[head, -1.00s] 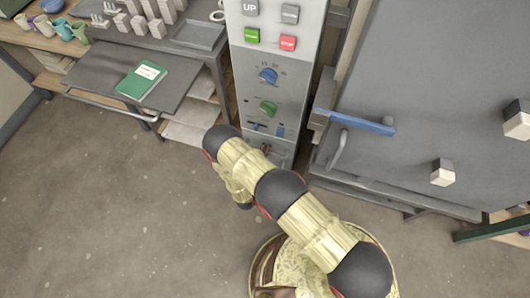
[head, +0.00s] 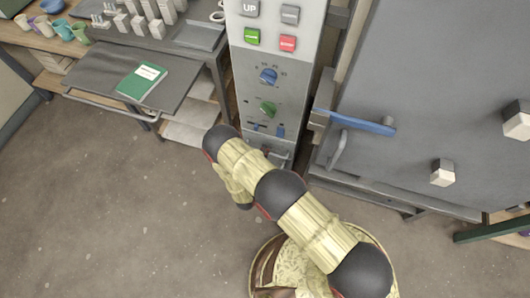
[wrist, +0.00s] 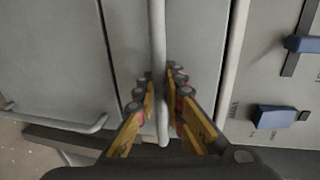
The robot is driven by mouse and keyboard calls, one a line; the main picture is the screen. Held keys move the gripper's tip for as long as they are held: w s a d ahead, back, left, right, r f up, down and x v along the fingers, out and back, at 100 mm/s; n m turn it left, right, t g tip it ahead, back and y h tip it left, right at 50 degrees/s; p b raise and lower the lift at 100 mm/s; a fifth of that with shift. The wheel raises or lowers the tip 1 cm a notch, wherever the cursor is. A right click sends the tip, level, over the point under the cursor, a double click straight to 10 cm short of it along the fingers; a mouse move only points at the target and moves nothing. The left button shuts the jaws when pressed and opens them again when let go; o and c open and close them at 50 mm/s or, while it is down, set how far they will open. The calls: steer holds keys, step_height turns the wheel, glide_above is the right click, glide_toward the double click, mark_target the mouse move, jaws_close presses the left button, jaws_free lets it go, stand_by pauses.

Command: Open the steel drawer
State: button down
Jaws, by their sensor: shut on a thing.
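The steel drawer front (wrist: 190,35) is a plain grey panel in the wrist view. A pale straight bar handle (wrist: 158,45) runs down its middle. My gripper (wrist: 160,80) has its yellow and dark fingers on both sides of this handle, shut on it. In the head view the drawer handle (head: 279,154) shows in part low on the grey control column, below the blue switches. My arm hides much of that area and the gripper itself. I cannot tell how far the drawer stands out.
The control column (head: 300,95) has buttons and knobs; its blue switch (wrist: 275,117) is close right in the wrist view. A large grey door (head: 430,80) with a blue lever (head: 362,123) stands right. A grey table (head: 105,75) with a green book stands left. Floor is clear at lower left.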

stand_by(0.3)
steer(key=f+v, duration=0.2)
steer(key=v, duration=0.8)
steer(key=s+f+v, duration=0.1)
steer(key=f+v, duration=0.1)
steer(key=v, duration=0.8)
steer(key=shift+s+a+f+b, duration=0.15)
steer(key=shift+s+a+b, duration=0.05)
steer(key=shift+b, duration=0.2)
steer(key=c, duration=1.9)
jaws_free()
